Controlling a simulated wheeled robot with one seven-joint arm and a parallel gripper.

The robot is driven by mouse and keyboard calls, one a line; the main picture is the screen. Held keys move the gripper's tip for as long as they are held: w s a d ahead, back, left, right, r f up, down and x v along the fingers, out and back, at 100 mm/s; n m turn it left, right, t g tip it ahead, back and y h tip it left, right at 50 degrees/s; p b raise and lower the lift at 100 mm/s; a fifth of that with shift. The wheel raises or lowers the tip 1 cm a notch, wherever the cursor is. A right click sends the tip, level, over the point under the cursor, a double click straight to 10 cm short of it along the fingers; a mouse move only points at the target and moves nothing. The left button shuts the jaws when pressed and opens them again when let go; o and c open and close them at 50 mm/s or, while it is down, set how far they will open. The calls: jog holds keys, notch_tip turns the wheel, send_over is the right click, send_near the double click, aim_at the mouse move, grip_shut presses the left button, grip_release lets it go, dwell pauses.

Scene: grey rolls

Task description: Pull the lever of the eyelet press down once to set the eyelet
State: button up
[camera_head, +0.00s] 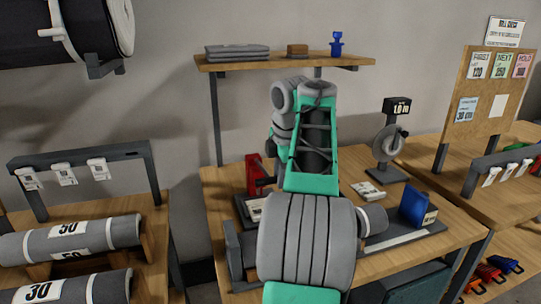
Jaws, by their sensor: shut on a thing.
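A red press (258,175), which looks like the eyelet press, stands on the wooden workbench (215,190), left of my arm. Only its left part shows; my arm covers the rest, and I cannot make out its lever. My green and grey arm reaches up from the bottom middle and bends down at its far end, close to the press. My gripper's fingers are hidden behind my own arm, so I cannot see what they touch.
A blue block (413,206) and a grey dial stand (388,150) are on the bench right of my arm. A shelf (290,63) hangs behind. Labelled grey rolls (75,238) lie at left. A board with cards (488,100) stands at right.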

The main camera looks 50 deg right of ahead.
jog(key=shift+b+x, duration=0.65)
jog(key=shift+x, duration=0.2)
jog(key=shift+s+a+f, duration=0.1)
jog(key=shift+s, duration=0.15)
